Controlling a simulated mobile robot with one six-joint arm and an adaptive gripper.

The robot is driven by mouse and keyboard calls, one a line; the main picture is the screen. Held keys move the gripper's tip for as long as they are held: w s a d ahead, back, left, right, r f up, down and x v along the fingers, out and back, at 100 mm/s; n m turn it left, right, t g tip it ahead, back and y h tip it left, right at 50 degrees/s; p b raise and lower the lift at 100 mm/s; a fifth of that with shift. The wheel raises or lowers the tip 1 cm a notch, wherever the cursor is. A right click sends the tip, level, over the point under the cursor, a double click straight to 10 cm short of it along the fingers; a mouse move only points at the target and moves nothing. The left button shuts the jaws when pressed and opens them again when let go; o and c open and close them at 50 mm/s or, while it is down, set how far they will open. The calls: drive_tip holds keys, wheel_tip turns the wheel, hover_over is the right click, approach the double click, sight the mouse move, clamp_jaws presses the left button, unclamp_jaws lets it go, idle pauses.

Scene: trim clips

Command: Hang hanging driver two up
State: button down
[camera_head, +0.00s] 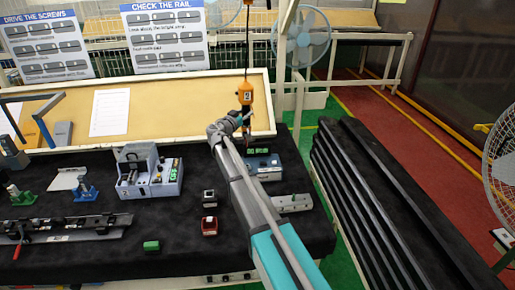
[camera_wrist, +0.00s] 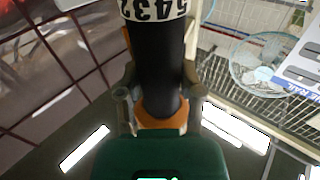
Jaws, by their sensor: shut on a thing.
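The hanging driver (camera_head: 245,97) is orange with a small label. It hangs upright on a dark line at the back of the bench, in front of the tan board. In the head view my gripper (camera_head: 238,118) is at its lower end, and the small jaws are hard to make out there. In the wrist view my gripper (camera_wrist: 160,98) is shut on the driver's dark round body (camera_wrist: 160,62), one finger on each side. The body has an orange collar and a white number band with "5432". The driver's far end is out of the wrist view.
The dark bench (camera_head: 110,255) carries a grey fixture (camera_head: 150,172), a blue-grey box (camera_head: 263,165), a long rail (camera_head: 70,228) and small red and green blocks. A stack of black strips (camera_head: 375,200) lies at right. A fan (camera_head: 303,40) stands behind.

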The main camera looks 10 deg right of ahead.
sight(245, 91)
drive_tip(key=shift+r+p, duration=4.45)
drive_tip(key=shift+r, duration=0.3)
drive_tip(key=s+a, duration=0.2)
drive_tip(key=s, duration=0.5)
drive_tip(key=s+a+r+p, duration=0.1)
drive_tip(key=s+a, duration=0.1)
drive_tip(key=s, duration=0.5)
drive_tip(key=shift+s+a+r, duration=0.2)
drive_tip(key=shift+a+r, duration=0.05)
drive_tip(key=shift+a, duration=0.1)
drive_tip(key=shift+p, duration=0.3)
drive_tip(key=shift+c, duration=0.8)
unclamp_jaws()
drive_tip(key=shift+o, duration=0.8)
